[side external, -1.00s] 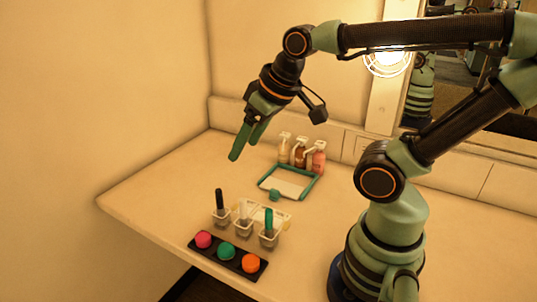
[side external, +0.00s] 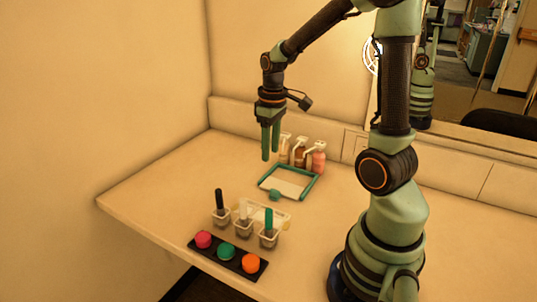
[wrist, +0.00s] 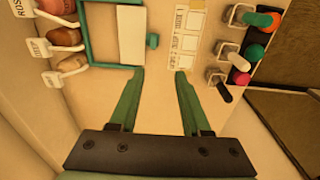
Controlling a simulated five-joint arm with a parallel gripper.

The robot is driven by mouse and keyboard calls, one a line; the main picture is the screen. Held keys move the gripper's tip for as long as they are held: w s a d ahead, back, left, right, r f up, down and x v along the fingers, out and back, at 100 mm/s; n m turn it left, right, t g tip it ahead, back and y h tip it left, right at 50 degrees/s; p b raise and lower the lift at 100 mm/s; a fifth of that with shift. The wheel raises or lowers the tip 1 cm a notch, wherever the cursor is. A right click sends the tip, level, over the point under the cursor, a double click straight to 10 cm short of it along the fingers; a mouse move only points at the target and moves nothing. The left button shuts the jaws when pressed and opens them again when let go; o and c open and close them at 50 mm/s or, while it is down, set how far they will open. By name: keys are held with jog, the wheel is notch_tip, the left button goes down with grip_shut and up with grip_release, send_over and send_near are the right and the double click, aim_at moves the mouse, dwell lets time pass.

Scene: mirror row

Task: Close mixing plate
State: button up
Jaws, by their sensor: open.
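The mixing plate is a green rectangular frame (side external: 313,186) lying on the counter in front of the bottles. A white panel (side external: 284,187) fills the side of it nearer the cups, with a green knob (side external: 274,195) on its edge. In the wrist view the frame (wrist: 98,65) is at the upper left, the white panel (wrist: 131,35) covers its right part, and the knob (wrist: 153,41) sticks out to the right. The frame's left part shows a beige surface. My gripper (side external: 270,157) is open and empty, pointing down above the counter behind the plate; its fingers (wrist: 160,72) show below the knob in the wrist view.
Three pump bottles (side external: 301,155) stand behind the plate. Three clear cups with handled tools (side external: 243,228) and a black tray (side external: 227,258) with pink, green and orange balls stand in front. A labelled strip (wrist: 179,40) lies between plate and cups. The left counter is clear.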

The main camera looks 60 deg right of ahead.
aim_at(275, 190)
jog(key=shift+g, duration=0.3)
jog(key=f, duration=0.4)
jog(key=d+f, duration=0.1)
jog(key=f, duration=0.4)
jog(key=d+f, duration=0.1)
jog(key=f, duration=0.4)
jog(key=shift+s, duration=0.2)
grip_shut()
jog(key=shift+r, duration=0.1)
dwell(0.7)
